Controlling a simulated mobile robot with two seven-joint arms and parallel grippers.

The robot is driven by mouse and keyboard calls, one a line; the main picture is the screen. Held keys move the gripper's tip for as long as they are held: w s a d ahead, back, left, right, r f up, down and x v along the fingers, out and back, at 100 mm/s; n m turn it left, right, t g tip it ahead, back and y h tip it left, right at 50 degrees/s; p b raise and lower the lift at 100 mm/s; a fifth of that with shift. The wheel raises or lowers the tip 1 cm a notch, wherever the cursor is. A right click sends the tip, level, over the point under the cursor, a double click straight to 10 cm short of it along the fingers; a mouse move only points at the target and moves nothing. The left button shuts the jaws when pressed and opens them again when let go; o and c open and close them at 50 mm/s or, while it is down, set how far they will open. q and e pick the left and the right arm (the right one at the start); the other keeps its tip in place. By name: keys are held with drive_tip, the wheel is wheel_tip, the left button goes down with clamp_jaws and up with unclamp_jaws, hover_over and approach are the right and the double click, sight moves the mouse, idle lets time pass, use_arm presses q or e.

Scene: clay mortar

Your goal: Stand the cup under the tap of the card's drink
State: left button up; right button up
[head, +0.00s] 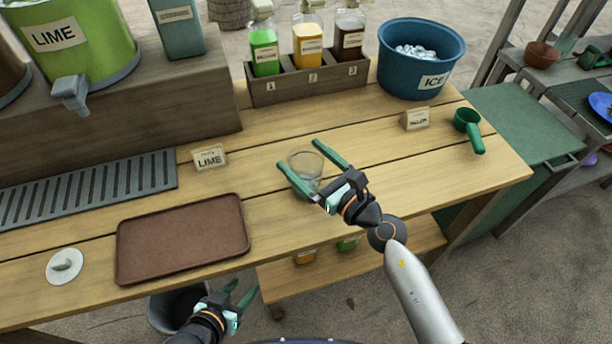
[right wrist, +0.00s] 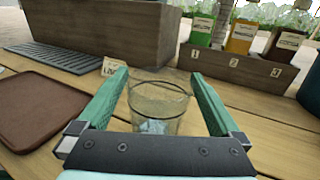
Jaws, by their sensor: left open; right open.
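A clear cup (head: 305,165) stands upright on the wooden table. It also shows in the right wrist view (right wrist: 158,105), with something pale, perhaps ice, at its bottom. My right gripper (head: 298,154) is open, with its green fingers on either side of the cup; I cannot tell whether they touch it. My left gripper (head: 240,294) is open and empty, low in front of the table edge. A small card (head: 209,158) reading LIME stands on the table. A green dispenser (head: 75,40) labelled LIME sits on the raised shelf, with a grey tap (head: 71,93) over a slatted drip grate (head: 90,188).
A brown tray (head: 183,238) and a white lid (head: 65,266) lie at the front left. A bottle rack (head: 308,82) and a blue ICE bucket (head: 421,58) stand at the back. A green scoop (head: 469,128) and another card (head: 416,118) are at the right.

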drive_tip(key=shift+c, duration=0.2)
drive_tip(key=c, duration=1.5)
clamp_jaws()
drive_tip(key=shift+r, duration=0.1)
